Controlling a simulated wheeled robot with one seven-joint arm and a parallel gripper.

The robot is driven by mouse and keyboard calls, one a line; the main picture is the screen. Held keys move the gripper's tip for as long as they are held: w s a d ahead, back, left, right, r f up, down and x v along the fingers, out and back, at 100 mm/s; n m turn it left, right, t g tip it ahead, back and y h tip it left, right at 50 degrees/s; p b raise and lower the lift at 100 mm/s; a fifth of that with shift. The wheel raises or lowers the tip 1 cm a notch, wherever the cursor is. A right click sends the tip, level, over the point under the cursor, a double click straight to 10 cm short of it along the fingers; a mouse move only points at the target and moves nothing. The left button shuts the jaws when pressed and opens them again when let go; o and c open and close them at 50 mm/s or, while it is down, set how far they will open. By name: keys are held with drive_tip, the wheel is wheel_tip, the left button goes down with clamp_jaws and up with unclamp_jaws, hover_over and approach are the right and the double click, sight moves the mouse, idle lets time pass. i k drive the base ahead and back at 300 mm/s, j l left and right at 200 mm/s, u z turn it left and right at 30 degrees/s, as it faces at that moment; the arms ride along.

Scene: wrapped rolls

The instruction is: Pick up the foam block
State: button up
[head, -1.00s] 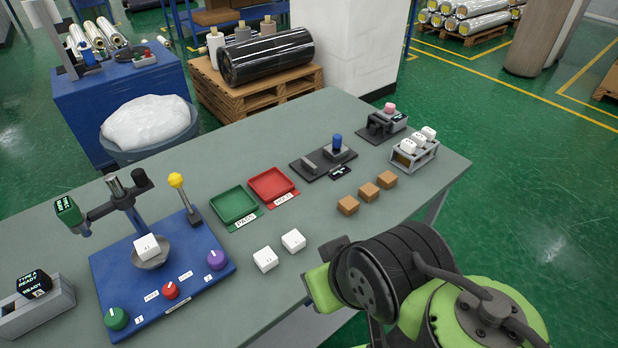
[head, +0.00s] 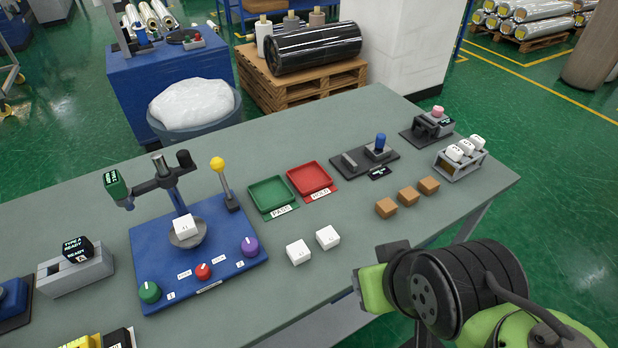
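No block is marked as foam, so I cannot tell which one the task names. Two white blocks, a left one (head: 298,252) and a right one (head: 328,237), lie apart on the grey-green table (head: 340,123) in front of the trays. Another white block (head: 185,227) sits in a round dish on the blue fixture (head: 150,243). More white blocks (head: 466,147) stand in a grey rack at the right. Three plain brown blocks (head: 408,196) lie in a row in front of that rack. My arm is at the lower right, beyond the table's front edge; my gripper's fingers do not show.
A green tray (head: 262,198) and a red tray (head: 310,170) lie mid-table. Dark fixtures, one with a blue knob (head: 381,140) and one with a pink knob (head: 437,110), stand at the back right. A lever with a yellow ball (head: 217,164) rises from the blue fixture. The front middle is clear.

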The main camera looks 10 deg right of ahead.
sight(184, 226)
drive_tip(key=j+u, duration=1.4)
drive_tip(key=u, duration=0.15)
drive_tip(key=i, duration=0.05)
